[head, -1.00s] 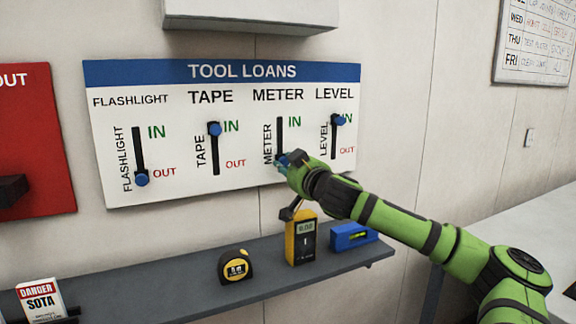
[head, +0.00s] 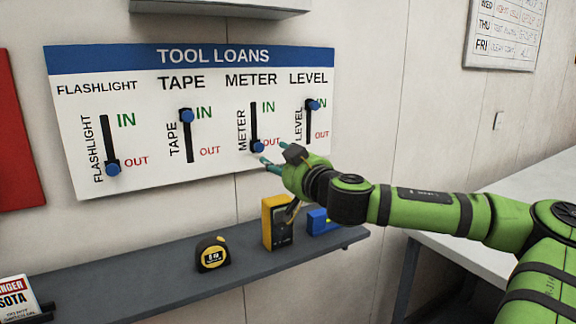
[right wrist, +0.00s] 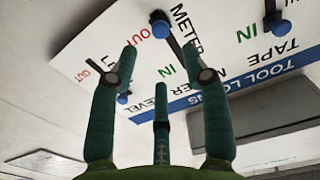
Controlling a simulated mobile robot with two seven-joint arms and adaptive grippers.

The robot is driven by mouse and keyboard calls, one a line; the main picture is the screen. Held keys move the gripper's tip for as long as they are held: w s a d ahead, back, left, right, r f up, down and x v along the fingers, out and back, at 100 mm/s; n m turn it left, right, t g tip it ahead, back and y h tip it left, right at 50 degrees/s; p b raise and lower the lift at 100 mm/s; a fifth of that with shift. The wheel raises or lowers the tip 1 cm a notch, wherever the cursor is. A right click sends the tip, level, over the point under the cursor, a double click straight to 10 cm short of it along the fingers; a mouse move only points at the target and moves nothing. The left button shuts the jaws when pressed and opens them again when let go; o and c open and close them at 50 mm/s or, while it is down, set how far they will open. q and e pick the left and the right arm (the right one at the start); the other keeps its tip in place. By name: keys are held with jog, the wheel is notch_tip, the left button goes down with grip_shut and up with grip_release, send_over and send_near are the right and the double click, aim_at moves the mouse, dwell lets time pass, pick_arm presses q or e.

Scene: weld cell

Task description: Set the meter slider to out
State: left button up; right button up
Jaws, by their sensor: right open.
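The TOOL LOANS board (head: 75,130) hangs on the wall with several vertical slots and blue knobs. The meter slider's knob (head: 258,147) is at the bottom of its slot, beside the red OUT label. In the right wrist view, where the board appears upside down, this knob (right wrist: 160,25) is at the OUT end of its slot. My right gripper (head: 273,154) is open and empty, just right of and below the knob, apparently clear of it. Its spread fingers (right wrist: 160,60) show nothing between them in the right wrist view. My left gripper is not in view.
The flashlight knob (head: 112,169) is down at OUT; the tape knob (head: 187,116) and level knob (head: 313,105) are up at IN. Below, a shelf (head: 130,275) carries a tape measure (head: 212,254), a yellow meter (head: 272,222) and a blue level (head: 320,221).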

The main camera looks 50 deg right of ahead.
jog(key=v, duration=0.3)
dwell(0.7)
